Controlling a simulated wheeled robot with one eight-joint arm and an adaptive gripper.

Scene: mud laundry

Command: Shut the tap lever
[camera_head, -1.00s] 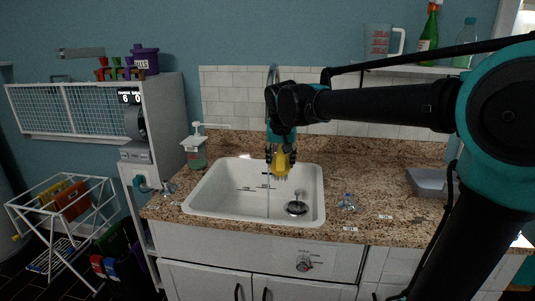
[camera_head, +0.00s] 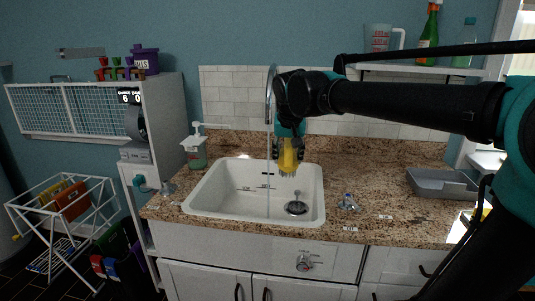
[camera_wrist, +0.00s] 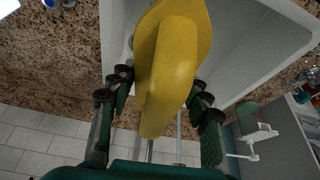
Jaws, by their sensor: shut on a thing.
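The tap's tall chrome spout (camera_head: 268,85) rises behind the white sink (camera_head: 203,211), partly hidden by my gripper. A thin pale vertical line, which looks like running water, drops from it into the basin. My gripper (camera_head: 289,150) hangs above the back right of the sink, beside the spout, shut on a yellow brush-like thing (camera_head: 288,160). The yellow thing (camera_wrist: 170,65) fills the middle of the wrist view between the fingers (camera_wrist: 157,90). A small chrome-and-blue fitting (camera_head: 348,202) stands on the counter right of the sink. I cannot tell which part is the tap lever.
A red-centred dial (camera_head: 304,263) is on the cabinet front. A soap pump (camera_head: 195,150) stands left of the sink, and a grey tray (camera_head: 438,183) lies at the right. The granite counter (camera_head: 375,180) between sink and tray is mostly clear.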

